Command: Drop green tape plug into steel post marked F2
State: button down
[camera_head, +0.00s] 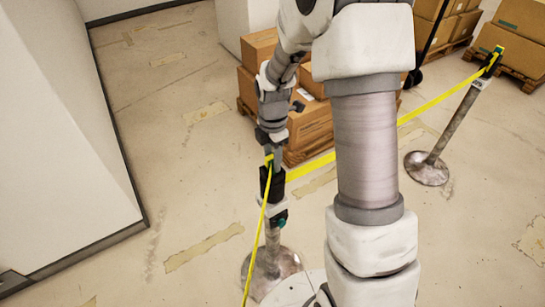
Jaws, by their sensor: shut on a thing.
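My gripper (273,158) points down and is shut at the yellow tape's end, right above the near steel post. The green tape plug is mostly hidden between the fingers; I cannot tell whether it touches the post's slot. Yellow tape (256,245) hangs from the gripper down to the bottom edge. The near steel post (271,238) is upright, with a black head (265,188), a small white label too small to read, and a teal piece (281,220) at its side. A second steel post (455,125) leans in view at the right, its label (480,83) also unreadable.
A second yellow tape (400,118) runs from near the near post's head to the right post. Cardboard boxes (304,126) on a pallet stand behind the gripper. More boxes (513,50) stand at the back right. A white wall block (60,130) stands left; the floor between is clear.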

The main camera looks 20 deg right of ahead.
aim_at(272, 157)
jog(key=shift+f+b, duration=0.45)
jog(key=shift+f, duration=0.15)
dwell(0.6)
jog(key=c, duration=0.7)
grip_release()
jog(key=shift+r, duration=0.1)
notch_tip(272, 157, up, 11)
jog(key=p, duration=0.8)
jog(key=s+r+m+t, duration=0.5)
jog(key=s+r+m, duration=1.5)
jog(key=r+m, duration=0.1)
jog(key=shift+s+r+m+t, duration=0.15)
jog(key=shift+s+m+t, duration=0.1)
jog(key=shift+m+t, duration=0.05)
